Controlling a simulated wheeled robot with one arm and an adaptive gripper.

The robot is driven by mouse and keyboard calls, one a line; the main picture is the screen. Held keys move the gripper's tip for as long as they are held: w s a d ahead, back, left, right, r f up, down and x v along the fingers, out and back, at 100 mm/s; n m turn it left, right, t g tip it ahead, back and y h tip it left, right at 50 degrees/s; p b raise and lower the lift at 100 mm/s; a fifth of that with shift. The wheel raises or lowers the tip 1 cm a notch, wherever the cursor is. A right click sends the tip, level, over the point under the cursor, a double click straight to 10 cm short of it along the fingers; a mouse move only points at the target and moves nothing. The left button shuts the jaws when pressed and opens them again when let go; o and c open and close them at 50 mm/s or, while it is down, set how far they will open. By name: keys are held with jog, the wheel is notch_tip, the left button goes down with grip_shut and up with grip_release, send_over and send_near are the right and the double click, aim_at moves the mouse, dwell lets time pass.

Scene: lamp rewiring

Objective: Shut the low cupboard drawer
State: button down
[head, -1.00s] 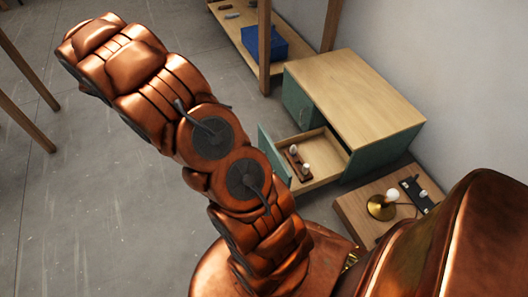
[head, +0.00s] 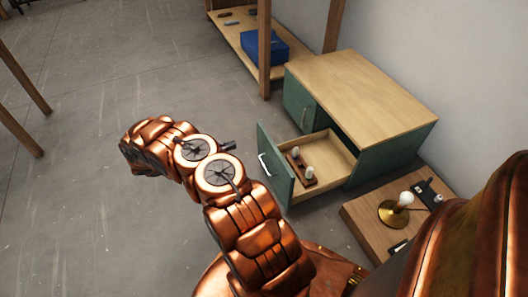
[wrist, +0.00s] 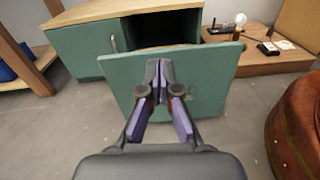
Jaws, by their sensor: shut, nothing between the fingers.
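The low cupboard (head: 360,95) has green sides and a pale wood top, and it stands against the wall. Its drawer (head: 275,168) is pulled well out, with a green front and a pale handle (head: 264,165). In the wrist view the drawer front (wrist: 215,85) fills the middle, with a dark opening behind it. My gripper (wrist: 158,72) is shut and empty, pointing at the drawer front and overlapping its middle. I cannot tell whether it touches. In the head view my gripper's fingers are not visible.
A wooden holder with pale bulbs (head: 302,168) lies inside the drawer. A brass lamp (head: 396,208) stands on a low wooden platform (head: 362,217) to the right. A shelf with a blue box (head: 264,47) stands behind. The floor left of the drawer is clear.

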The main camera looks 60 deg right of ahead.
notch_tip(320, 180, down, 6)
jog(key=n+b, duration=0.1)
jog(key=b, duration=0.5)
send_near(270, 144)
jog(key=shift+h, duration=0.4)
jog(key=x, duration=0.7)
jog(key=shift+s, duration=0.2)
jog(key=shift+d+f, duration=0.1)
